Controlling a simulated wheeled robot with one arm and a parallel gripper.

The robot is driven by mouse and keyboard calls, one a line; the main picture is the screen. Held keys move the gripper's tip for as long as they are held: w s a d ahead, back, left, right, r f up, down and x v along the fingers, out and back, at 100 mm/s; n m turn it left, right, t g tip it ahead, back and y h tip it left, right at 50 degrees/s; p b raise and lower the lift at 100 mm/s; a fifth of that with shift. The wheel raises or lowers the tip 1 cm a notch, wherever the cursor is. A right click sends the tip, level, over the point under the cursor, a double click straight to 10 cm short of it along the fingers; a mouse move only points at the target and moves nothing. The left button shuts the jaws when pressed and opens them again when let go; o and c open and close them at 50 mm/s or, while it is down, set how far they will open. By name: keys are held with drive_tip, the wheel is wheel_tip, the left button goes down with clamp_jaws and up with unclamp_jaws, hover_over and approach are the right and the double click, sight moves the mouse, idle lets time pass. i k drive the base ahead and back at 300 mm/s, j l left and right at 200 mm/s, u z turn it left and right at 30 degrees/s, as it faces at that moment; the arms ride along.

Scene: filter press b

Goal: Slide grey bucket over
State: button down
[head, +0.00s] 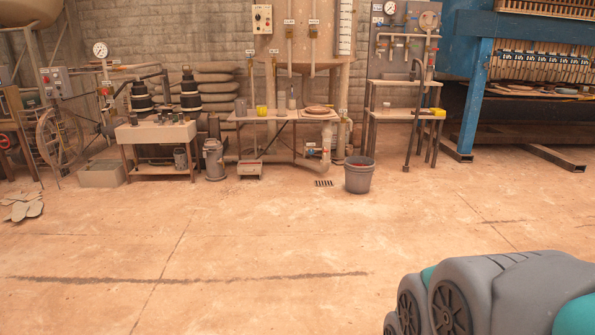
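A grey bucket (358,180) stands upright on the floor, right of centre, in front of a pipe and the small work tables. It is open at the top, and something reddish shows inside its rim; I cannot tell what it is. Clear floor lies in front of it. My gripper is not in view.
A floor drain (323,183) lies just left of the bucket. A shelf stand (403,85) and a blue press frame (474,95) stand to the right. The foreground floor is mostly free.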

sight(359, 170)
drive_tip(key=i, duration=1.95)
drive_tip(key=i+z, duration=0.1)
drive_tip(key=i, duration=0.85)
drive_tip(key=i+j, duration=0.15)
drive_tip(key=i, duration=0.85)
drive_tip(key=i+j, duration=0.1)
drive_tip(key=i, duration=0.85)
drive_tip(key=z, duration=0.05)
